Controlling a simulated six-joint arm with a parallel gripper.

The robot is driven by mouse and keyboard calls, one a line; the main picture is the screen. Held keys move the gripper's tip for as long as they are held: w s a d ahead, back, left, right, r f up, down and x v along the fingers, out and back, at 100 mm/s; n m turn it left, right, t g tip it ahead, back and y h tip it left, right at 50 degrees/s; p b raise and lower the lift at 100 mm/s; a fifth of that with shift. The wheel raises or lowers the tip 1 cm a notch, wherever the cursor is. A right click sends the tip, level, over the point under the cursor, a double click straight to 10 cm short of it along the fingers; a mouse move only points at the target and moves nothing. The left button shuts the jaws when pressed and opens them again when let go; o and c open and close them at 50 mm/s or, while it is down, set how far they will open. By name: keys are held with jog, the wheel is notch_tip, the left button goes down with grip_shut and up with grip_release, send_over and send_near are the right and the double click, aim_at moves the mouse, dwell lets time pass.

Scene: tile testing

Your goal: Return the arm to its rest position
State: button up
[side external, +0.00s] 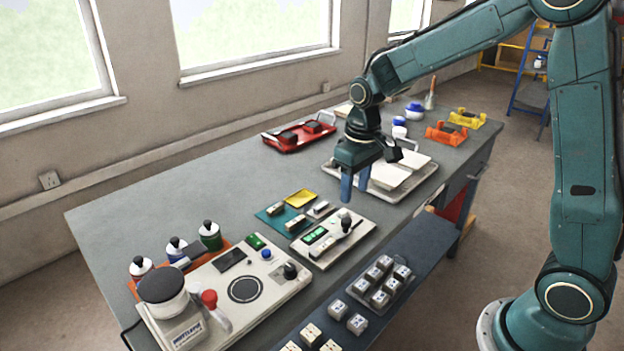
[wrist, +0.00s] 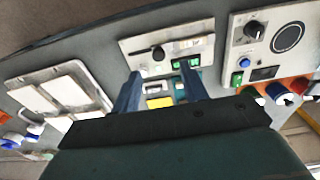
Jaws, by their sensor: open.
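My gripper (side external: 355,188) hangs over the grey workbench (side external: 140,205), fingers pointing down. Its two blue fingers are apart with nothing between them. In the side view it is above and behind a white meter panel (side external: 333,238) with a green display and a dark knob, and left of a tray with white tiles (side external: 392,174). In the wrist view the gripper (wrist: 160,80) shows its fingers spread, with the meter panel (wrist: 190,47) beyond them and the white tiles (wrist: 65,90) to the left.
A larger test unit (side external: 225,290) with bottles (side external: 210,236) stands at the front left. Small blocks (side external: 380,277) sit on the lower shelf (side external: 425,262). A red tray (side external: 298,136) and orange holder (side external: 447,132) are farther back. The bench's left back is bare.

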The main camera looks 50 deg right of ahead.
jog(key=s+a+r+t, duration=0.1)
jog(key=s+r+t, duration=0.1)
jog(key=s+r, duration=0.4)
jog(key=s+a+r+t, duration=0.1)
jog(key=s+r+t, duration=0.2)
jog(key=s, duration=1.3)
notch_tip(320, 180, up, 3)
jog(key=shift+a+f, duration=0.15)
jog(key=shift+a, duration=0.25)
